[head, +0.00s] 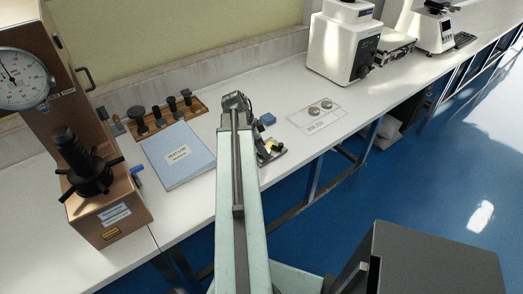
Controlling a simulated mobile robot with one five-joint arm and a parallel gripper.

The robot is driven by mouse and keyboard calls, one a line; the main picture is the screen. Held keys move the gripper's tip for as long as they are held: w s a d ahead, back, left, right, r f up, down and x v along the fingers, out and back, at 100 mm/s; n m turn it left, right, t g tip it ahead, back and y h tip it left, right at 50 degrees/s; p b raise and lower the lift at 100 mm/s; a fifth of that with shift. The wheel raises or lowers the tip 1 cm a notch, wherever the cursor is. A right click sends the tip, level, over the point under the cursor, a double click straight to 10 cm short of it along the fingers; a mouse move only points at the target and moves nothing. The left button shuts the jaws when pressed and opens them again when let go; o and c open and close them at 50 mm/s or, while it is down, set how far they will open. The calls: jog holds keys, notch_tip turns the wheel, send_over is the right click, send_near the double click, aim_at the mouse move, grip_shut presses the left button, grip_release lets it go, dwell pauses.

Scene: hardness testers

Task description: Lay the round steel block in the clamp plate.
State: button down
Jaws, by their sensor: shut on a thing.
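My pale arm reaches from the bottom of the head view over the white bench. The dark end of my gripper (237,104) is above the bench, right of the blue binder. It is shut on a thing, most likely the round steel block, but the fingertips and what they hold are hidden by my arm. A dark fixture with a yellow part (269,149), perhaps the clamp plate, sits by the bench's front edge, just right of my arm and partly covered by it. Two round steel discs (314,111) (327,104) lie on a white sheet (333,117) further right.
A small blue block (268,119) lies behind the dark fixture. A blue binder (178,155) and a wooden rack of dark parts (166,117) are left. A brown dial hardness tester (120,205) stands far left, a white machine (335,45) at the back right.

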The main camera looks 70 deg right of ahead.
jog(key=shift+a+f+b, duration=0.45)
jog(key=shift+f+b, duration=0.1)
jog(key=shift+b, duration=0.2)
jog(key=c, duration=0.6)
grip_release()
jog(key=shift+s+r, duration=0.1)
jog(key=shift+r, duration=0.15)
jog(key=p+v, duration=0.8)
jog(key=d+p+v, duration=0.1)
jog(key=p+v, duration=0.3)
jog(key=shift+r+p, duration=0.35)
jog(key=shift+r, duration=0.05)
